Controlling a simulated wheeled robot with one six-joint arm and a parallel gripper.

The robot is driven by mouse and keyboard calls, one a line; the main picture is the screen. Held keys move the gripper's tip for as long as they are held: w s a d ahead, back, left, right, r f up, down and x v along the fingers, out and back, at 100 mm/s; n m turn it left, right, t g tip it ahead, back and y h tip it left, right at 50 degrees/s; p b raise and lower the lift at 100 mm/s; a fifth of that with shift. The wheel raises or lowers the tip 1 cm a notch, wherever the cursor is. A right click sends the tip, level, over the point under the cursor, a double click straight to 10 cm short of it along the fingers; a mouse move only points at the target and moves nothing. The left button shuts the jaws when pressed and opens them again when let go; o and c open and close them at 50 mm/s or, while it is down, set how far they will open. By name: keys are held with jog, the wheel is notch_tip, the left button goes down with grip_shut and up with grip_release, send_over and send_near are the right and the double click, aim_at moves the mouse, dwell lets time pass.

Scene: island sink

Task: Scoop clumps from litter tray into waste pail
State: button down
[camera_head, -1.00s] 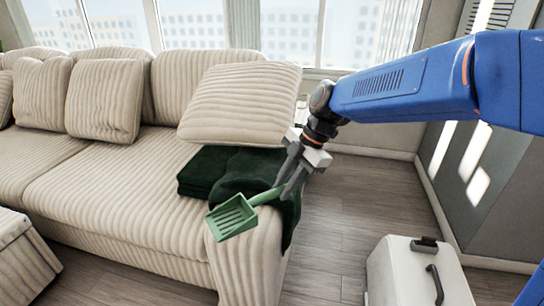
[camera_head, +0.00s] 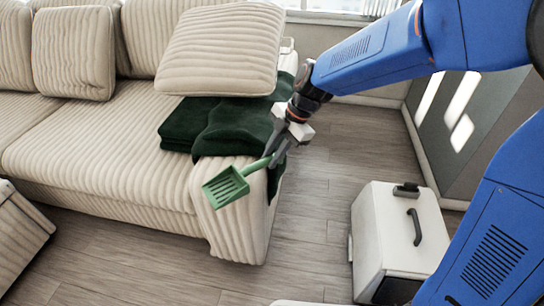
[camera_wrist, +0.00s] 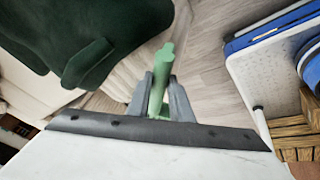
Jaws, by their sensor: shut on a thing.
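My gripper (camera_head: 274,150) is shut on the handle of a green slotted scoop (camera_head: 226,187). It holds the scoop in front of the sofa's rounded end, with the slotted head pointing to the lower left. The scoop looks empty. In the wrist view, the green handle (camera_wrist: 158,92) stands between the two grey fingers. A speckled pale surface with a blue rim (camera_wrist: 285,55) shows at the right of the wrist view; it may be the litter tray, but I cannot tell for sure. I cannot make out clumps or a waste pail.
A beige corduroy sofa (camera_head: 105,150) with cushions fills the left. A dark green blanket (camera_head: 222,128) drapes over its end, close behind my gripper. A white box (camera_head: 388,235) with a black handle stands on the floor at right. Wood floor (camera_head: 312,215) between them is clear.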

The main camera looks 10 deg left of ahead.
jog(key=shift+f, duration=0.25)
jog(key=c, duration=1.6)
grip_release()
jog(key=shift+f, duration=0.1)
jog(key=v, duration=1.2)
